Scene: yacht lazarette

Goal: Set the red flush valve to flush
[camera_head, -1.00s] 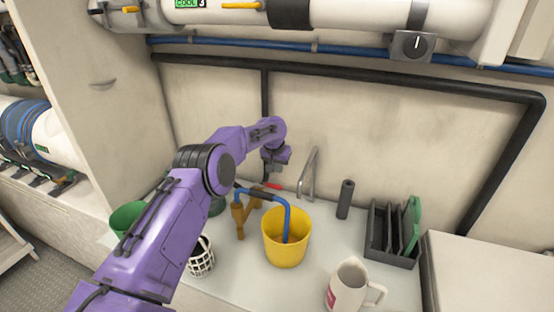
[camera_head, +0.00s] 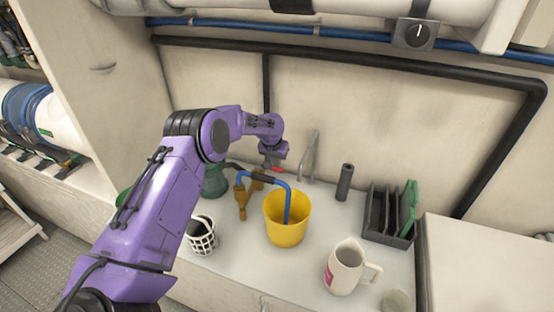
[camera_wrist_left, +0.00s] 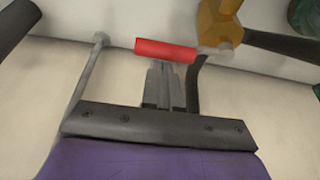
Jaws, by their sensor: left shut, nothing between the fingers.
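The red flush valve handle (camera_wrist_left: 166,50) lies across the top middle of the left wrist view, just beyond my fingertips. In the head view only a small piece of the red handle (camera_head: 278,170) shows below my left wrist. My left gripper (camera_wrist_left: 165,68) is shut with nothing between its fingers. Its tips are at or very near the handle's edge; I cannot tell if they touch. A brass fitting (camera_wrist_left: 219,25) sits at the handle's right end. My right gripper is not in view.
A yellow bucket (camera_head: 285,228) with a blue hose (camera_head: 276,183) stands in front of the valve. A metal spout (camera_head: 310,155), a dark cylinder (camera_head: 345,182), a white mug (camera_head: 345,268), a dark rack (camera_head: 376,212) and a white basket (camera_head: 201,238) stand on the counter.

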